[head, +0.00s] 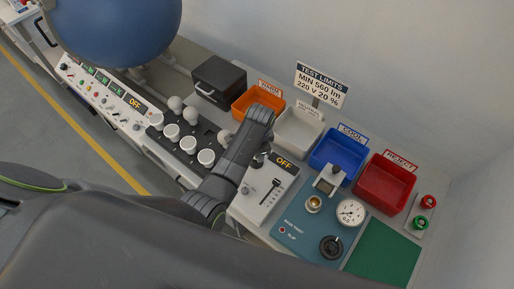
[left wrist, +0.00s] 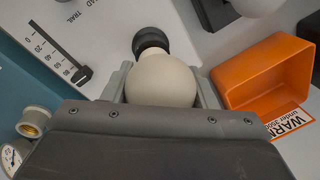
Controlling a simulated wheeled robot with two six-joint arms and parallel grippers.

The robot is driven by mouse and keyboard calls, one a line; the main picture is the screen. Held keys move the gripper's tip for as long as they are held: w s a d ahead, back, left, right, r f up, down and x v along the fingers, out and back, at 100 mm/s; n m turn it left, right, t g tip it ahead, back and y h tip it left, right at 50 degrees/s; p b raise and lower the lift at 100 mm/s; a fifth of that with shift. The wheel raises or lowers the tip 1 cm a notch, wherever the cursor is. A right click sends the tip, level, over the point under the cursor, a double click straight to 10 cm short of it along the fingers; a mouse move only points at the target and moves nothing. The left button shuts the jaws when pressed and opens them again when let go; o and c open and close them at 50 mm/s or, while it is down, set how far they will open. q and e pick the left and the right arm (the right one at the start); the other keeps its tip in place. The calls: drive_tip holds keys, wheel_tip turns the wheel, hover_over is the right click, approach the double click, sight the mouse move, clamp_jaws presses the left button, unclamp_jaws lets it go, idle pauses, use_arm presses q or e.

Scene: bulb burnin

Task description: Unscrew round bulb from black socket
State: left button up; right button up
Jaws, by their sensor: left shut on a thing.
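The round bulb (left wrist: 160,82) is white and sits between the two grey fingers of my left gripper (left wrist: 164,88) in the left wrist view. The gripper is shut on it. The black socket (left wrist: 151,40) lies just beyond the bulb, at its neck end. Bulb and socket appear to meet; how deep the thread sits cannot be seen. In the head view my left arm bends over the white control panel (head: 252,208) and mostly hides the gripper, bulb and socket. My right gripper is not in view.
The panel has a slider (left wrist: 80,75). An orange bin (left wrist: 262,80) stands close beside the gripper. Farther right are a white bin (head: 299,131), blue bin (head: 337,152) and red bin (head: 385,187). A teal mat (head: 285,240) holds a brass socket (head: 314,203) and gauge (head: 350,212). Several bulbs (head: 187,144) stand left.

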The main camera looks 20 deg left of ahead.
use_arm(q)
drive_tip(key=n, duration=0.5)
drive_tip(key=shift+w+r+y, duration=0.15)
drive_tip(key=shift+w+y, duration=0.05)
drive_tip(key=shift+y, duration=0.1)
drive_tip(key=n, duration=0.3)
drive_tip(key=n+g, duration=0.1)
drive_tip(key=shift+s+n, duration=0.25)
drive_tip(key=shift+n, duration=0.15)
drive_tip(key=shift+s+f+n, duration=0.15)
drive_tip(key=shift+f+n, duration=0.1)
drive_tip(key=shift+n, duration=0.35)
drive_tip(key=shift+s, duration=0.1)
drive_tip(key=o, duration=0.7)
drive_tip(key=shift+o, duration=0.8)
drive_tip(key=shift+s+d+r, duration=0.15)
drive_tip(key=shift+s+d, duration=0.05)
drive_tip(key=shift+w+a, duration=0.15)
drive_tip(key=shift+a, duration=0.05)
